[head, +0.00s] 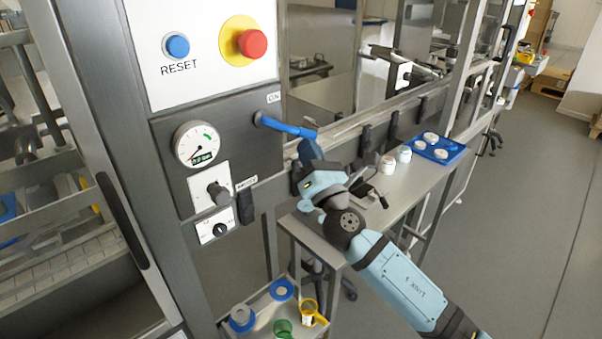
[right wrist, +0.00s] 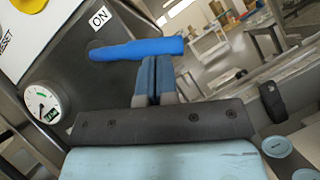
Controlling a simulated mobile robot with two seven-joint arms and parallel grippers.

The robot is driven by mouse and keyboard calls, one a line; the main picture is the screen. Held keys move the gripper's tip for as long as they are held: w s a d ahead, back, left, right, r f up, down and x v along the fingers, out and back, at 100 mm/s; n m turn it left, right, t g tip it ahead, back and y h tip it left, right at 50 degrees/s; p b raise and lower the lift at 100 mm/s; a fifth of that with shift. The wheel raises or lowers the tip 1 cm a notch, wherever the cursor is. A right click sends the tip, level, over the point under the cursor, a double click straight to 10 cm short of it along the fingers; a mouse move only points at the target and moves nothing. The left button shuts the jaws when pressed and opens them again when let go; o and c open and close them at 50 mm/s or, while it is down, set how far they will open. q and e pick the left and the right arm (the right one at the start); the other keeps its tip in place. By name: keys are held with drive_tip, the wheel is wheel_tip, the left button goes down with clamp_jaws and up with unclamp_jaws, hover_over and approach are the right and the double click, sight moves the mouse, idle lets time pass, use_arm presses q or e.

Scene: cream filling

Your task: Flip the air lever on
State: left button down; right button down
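The air lever (head: 287,127) is a blue handle on the grey machine panel, sticking out sideways to the right from its pivot. The ON label (head: 273,97) is just above the pivot. The lever (right wrist: 135,48) also shows in the right wrist view, lying across the top of my fingers. My right gripper (head: 309,146) is at the lever's free end. Its two blue fingers (right wrist: 154,78) are together with nothing visible between them, tips at or just under the lever; I cannot tell whether they touch. My left gripper is not in view.
A pressure gauge (head: 197,144) and dark knobs (head: 218,193) sit on the panel left of the lever. A red emergency button (head: 252,43) and blue reset button (head: 177,46) are above. A narrow table with a blue tray (head: 440,149) and jars stands behind my right arm.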

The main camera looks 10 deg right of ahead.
drive_tip(key=n+y, duration=0.1)
drive_tip(key=n, duration=0.1)
drive_tip(key=d+r+n+y+b, duration=0.1)
drive_tip(key=n+y, duration=0.1)
drive_tip(key=w+r+n+g+y+b, duration=0.1)
drive_tip(key=n, duration=0.1)
drive_tip(key=shift+d, duration=0.2)
drive_tip(key=shift+w+d+r+n+g+y, duration=0.1)
drive_tip(key=shift+d+r+n+g+y, duration=0.1)
drive_tip(key=shift+r+n+y, duration=0.3)
drive_tip(key=shift+w+d+r+n+g+y, duration=0.1)
drive_tip(key=shift+r+n+g+y, duration=0.1)
drive_tip(key=shift+r+n+y, duration=0.25)
drive_tip(key=shift+r, duration=0.1)
drive_tip(key=shift+b, duration=0.3)
